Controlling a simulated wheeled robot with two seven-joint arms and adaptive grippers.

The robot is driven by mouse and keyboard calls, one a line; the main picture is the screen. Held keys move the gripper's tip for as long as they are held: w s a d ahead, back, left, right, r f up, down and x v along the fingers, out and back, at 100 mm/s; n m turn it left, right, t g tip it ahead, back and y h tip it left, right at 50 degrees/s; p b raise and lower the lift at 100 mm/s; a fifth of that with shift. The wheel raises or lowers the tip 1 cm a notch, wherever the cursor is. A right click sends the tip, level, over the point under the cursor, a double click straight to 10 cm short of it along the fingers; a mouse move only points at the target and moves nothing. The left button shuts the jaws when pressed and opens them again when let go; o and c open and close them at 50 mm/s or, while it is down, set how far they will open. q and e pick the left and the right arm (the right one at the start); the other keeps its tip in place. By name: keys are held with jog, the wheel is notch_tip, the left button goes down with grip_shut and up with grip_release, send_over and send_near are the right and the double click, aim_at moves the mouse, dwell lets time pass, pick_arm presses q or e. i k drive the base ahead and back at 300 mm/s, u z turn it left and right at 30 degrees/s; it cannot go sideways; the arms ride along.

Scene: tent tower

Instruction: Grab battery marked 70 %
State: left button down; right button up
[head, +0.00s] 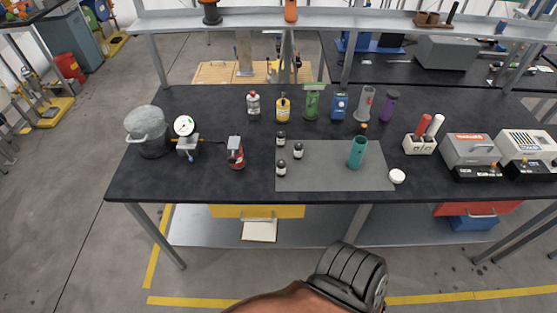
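I cannot make out a battery or a 70 % marking on anything at this size. Three small dark bottle-like pieces with white bands stand at the left of a grey mat (335,180): a back one (281,139), a middle one (298,151) and a front one (282,168). Any writing on them is too small to read. A row of containers stands behind the mat, among them a yellow one (283,108), a green one (312,103) and a blue one (340,106). Neither of my grippers shows; only part of my arm is at the bottom.
On the dark table (200,95) stand a grey pot (150,138), a dial gauge (184,127), a red-based piece (236,153), a teal cup (357,153), a white lid (397,176), a white holder (420,145) and two boxy devices at right. The table's front left is clear.

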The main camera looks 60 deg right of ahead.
aim_at(281, 165)
jog(key=z, duration=0.6)
jog(key=i, duration=0.8)
jog(key=z, duration=0.9)
